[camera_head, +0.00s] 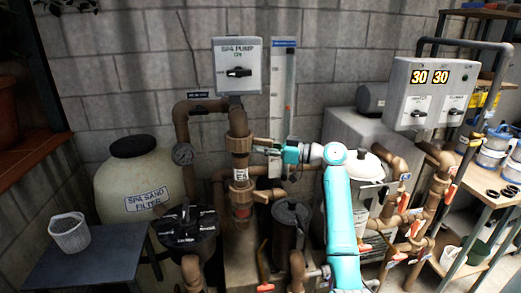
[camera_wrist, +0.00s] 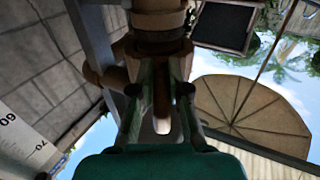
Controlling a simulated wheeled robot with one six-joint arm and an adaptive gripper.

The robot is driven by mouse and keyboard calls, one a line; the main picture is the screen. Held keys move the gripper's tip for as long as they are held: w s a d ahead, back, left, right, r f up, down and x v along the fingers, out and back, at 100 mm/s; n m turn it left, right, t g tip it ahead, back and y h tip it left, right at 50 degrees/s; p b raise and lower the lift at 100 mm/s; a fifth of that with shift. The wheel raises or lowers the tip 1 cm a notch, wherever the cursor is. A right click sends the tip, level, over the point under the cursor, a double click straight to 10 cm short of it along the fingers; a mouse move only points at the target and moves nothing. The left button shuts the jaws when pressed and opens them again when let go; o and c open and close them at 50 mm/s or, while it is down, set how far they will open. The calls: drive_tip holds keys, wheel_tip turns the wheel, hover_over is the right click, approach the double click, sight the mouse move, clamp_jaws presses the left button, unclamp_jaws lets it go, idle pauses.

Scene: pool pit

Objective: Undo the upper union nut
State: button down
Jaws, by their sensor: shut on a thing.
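The upper union nut (camera_head: 239,144) is a brown ribbed collar on the upright brown pipe below the spa pump switch box. A narrow brown bar stands out to its right at the same height. My gripper (camera_head: 268,149), teal with dark fingers, reaches in from the right, level with the nut. In the wrist view my gripper (camera_wrist: 160,92) has a finger on each side of a narrow brown part, which seems to belong to the nut, and is shut on it. Brown collars show just above. The exact contact is in shadow. A lower brown fitting (camera_head: 241,193) sits farther down the same pipe.
The spa pump switch box (camera_head: 237,66) hangs above the pipe. A clear gauge tube (camera_head: 283,85) stands behind my gripper. A pressure gauge (camera_head: 182,154) and the sand filter (camera_head: 132,185) are to the left. Pipes with orange-handled valves (camera_head: 404,202) crowd the right.

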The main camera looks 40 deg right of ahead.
drive_tip(key=shift+w+d+f+g, duration=0.15)
drive_tip(key=shift+f+g, duration=0.15)
drive_tip(key=shift+f, duration=0.25)
drive_tip(key=c, duration=1.3)
unclamp_jaws()
drive_tip(key=shift+o, duration=0.8)
drive_tip(key=shift+w+y, duration=0.1)
drive_tip(key=shift+y, duration=0.2)
drive_tip(key=shift+r, duration=0.15)
drive_tip(key=v, duration=1.2)
